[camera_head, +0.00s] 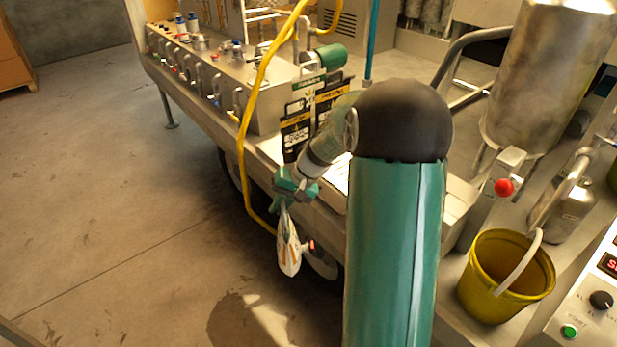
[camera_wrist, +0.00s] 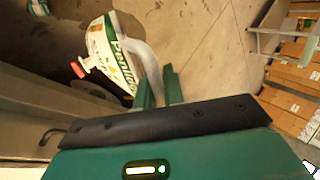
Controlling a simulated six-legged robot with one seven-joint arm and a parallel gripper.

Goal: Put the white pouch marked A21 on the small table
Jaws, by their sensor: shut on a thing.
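My gripper (camera_head: 287,197) is shut on a white pouch (camera_head: 288,248), which hangs below it beside the trailer's edge, above the floor. In the wrist view the gripper's fingers (camera_wrist: 159,90) are at the pouch's edge. The pouch (camera_wrist: 108,48) shows green lettering and a red cap (camera_wrist: 78,68) there. I cannot read an A21 mark on it. I cannot make out the small table for certain in either view.
The trailer deck (camera_head: 265,148) carries a valve panel (camera_head: 205,80), a yellow hose (camera_head: 243,150), a yellow bucket (camera_head: 480,300) and a steel tank (camera_head: 545,75). The floor (camera_head: 90,190) at left is mostly open. Cardboard boxes (camera_wrist: 295,75) stand at right in the wrist view.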

